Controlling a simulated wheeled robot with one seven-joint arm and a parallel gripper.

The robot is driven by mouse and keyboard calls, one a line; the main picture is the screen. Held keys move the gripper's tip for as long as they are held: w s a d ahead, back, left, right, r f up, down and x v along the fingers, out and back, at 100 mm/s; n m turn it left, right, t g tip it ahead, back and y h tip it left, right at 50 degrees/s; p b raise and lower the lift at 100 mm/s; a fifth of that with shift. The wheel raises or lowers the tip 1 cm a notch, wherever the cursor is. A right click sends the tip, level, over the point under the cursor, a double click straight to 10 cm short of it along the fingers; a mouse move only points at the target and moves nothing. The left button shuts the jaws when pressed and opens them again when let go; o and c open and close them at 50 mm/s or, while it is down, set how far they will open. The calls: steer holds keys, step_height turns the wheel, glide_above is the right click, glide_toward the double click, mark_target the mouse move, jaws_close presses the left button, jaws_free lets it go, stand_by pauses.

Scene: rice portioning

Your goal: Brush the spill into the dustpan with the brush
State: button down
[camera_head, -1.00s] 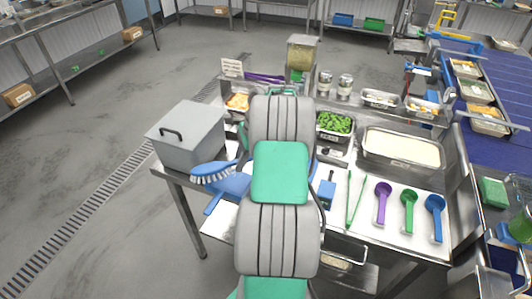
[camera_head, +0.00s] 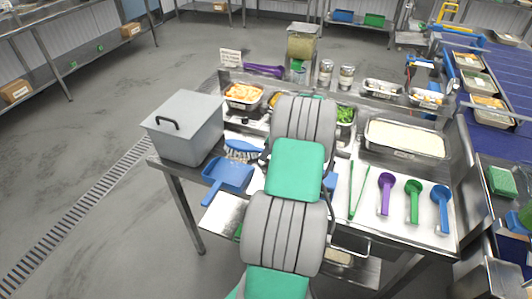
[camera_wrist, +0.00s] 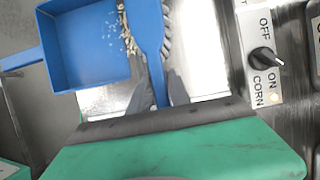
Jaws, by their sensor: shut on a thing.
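The blue brush (camera_head: 242,146) is in my gripper, just behind the dustpan in the head view. In the wrist view, my gripper (camera_wrist: 157,90) is shut on the handle of the brush (camera_wrist: 148,30), and pale bristle tufts show along both sides of its head. The blue dustpan (camera_head: 228,175) lies on the table beside the brush; in the wrist view the dustpan (camera_wrist: 85,45) is at upper left. Small white grains of the spill (camera_wrist: 126,42) show by the dustpan's right edge, next to the bristles. The brush covers part of this area. My arm hides the gripper in the head view.
A grey lidded box (camera_head: 186,128) stands left of the dustpan. A food tray (camera_head: 243,93) is behind the brush. A panel with an ON/OFF knob (camera_wrist: 262,58) is close on the right in the wrist view. Green tongs (camera_head: 358,190) and several scoops lie to the right.

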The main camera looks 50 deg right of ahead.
steer(key=shift+a+f+b, duration=0.15)
steer(key=shift+f+b, duration=0.15)
steer(key=shift+f, duration=0.15)
steer(key=shift+s+a+b, duration=0.35)
steer(key=shift+a+b, duration=0.25)
steer(key=shift+a, duration=0.3)
steer(key=shift+a+r+p, duration=0.15)
steer(key=shift+r+p, duration=0.55)
steer(key=shift+r, duration=0.1)
steer(key=r+p, duration=0.2)
steer(key=d+r+p, duration=0.1)
steer(key=p, duration=0.1)
steer(key=shift+w+r+p, duration=0.1)
steer(key=shift+r+p, duration=0.25)
steer(key=shift+a, duration=0.1)
